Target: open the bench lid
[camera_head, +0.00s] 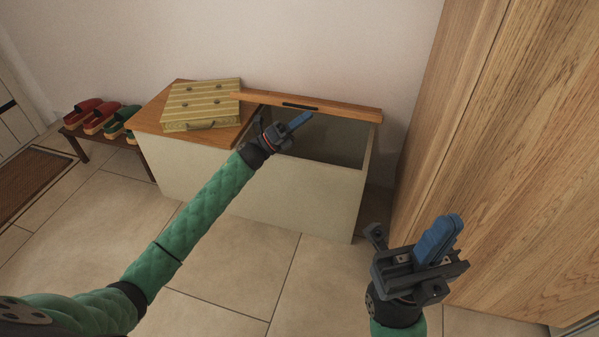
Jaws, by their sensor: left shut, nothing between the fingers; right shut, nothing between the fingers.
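The bench (290,195) stands against the back wall, with a white front and a wooden top. Its right-hand wooden lid (335,108) is raised and seen nearly edge-on, with a dark handle slot (300,106) along its edge. Below it the grey inside of the compartment (330,140) shows. My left gripper (300,120) is shut and empty, over the open compartment, just below the lid's edge; I cannot tell whether it touches the lid. My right gripper (441,238) is shut and empty, in front of the wooden cabinet at the right, away from the bench.
A yellow striped case (200,103) lies on the bench's left top (150,115). A low shoe rack (78,135) with red and green shoes stands to the left, near a brown mat (30,180). A tall wooden cabinet (510,150) closes off the right. The front floor is clear.

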